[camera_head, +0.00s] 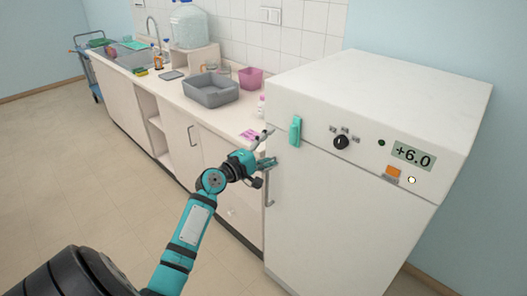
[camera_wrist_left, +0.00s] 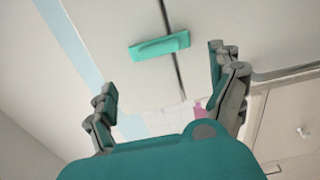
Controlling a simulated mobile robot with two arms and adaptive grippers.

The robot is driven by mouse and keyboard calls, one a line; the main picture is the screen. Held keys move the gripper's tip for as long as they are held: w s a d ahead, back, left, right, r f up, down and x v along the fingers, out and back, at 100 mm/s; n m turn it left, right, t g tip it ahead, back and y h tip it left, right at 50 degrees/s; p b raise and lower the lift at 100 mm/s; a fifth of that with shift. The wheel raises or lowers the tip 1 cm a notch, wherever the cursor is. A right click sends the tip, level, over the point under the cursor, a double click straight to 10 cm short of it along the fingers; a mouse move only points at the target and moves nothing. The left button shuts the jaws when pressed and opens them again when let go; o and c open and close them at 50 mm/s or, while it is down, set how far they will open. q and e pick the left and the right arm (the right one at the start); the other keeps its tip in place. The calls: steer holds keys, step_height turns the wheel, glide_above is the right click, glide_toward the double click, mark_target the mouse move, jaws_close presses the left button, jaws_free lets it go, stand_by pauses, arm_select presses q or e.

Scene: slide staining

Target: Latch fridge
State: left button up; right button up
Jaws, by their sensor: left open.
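The white fridge (camera_head: 345,225) stands at the right with its door shut against the body as far as I can see. A teal latch (camera_head: 295,130) sits upright on the upper left of its front. In the left wrist view the latch (camera_wrist_left: 160,46) lies across the dark seam in the white front. My left gripper (camera_head: 270,148) is open and empty, just left of the latch and apart from it. In the left wrist view its fingers (camera_wrist_left: 162,72) are spread wide, with the latch beyond and between them. My right gripper is not in view.
The fridge front also has a vertical handle (camera_head: 269,188), a black knob (camera_head: 341,142) and a display reading +6.0 (camera_head: 412,155). The counter (camera_head: 165,92) left of the fridge holds a grey tub (camera_head: 211,97) and a pink container (camera_head: 250,79). The floor (camera_head: 75,180) at left is clear.

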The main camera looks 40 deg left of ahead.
arm_select(q)
steer(key=s, duration=0.2)
steer(key=shift+s+a, duration=0.1)
steer(key=shift+s, duration=0.2)
stand_by(0.3)
steer(key=s+d+f+m+g, duration=0.25)
steer(key=s+f, duration=0.25)
steer(key=f, duration=1)
steer(key=s+d+f+m+g+y+b, duration=0.1)
steer(key=s+d+f+m+g, duration=0.25)
steer(key=f, duration=1.05)
steer(key=s+d+f+m+g, duration=0.1)
steer(key=s+d+f+g, duration=0.4)
steer(key=f, duration=1)
steer(key=s+d+f+m+g, duration=0.2)
steer(key=s+f, duration=0.4)
steer(key=s, duration=0.6)
steer(key=s+d+f+m+g, duration=0.2)
steer(key=s+d+f+m, duration=0.2)
steer(key=s, duration=0.8)
steer(key=s+d+f+m+g+b, duration=0.1)
steer(key=s+d+f+m+g, duration=0.1)
steer(key=s+f+m, duration=0.4)
steer(key=s+d+f, duration=0.1)
steer(key=s+f, duration=0.2)
steer(key=s, duration=0.3)
steer(key=shift+s+d+f+m, duration=0.2)
steer(key=shift+d+m, duration=0.15)
steer(key=shift+m, duration=0.05)
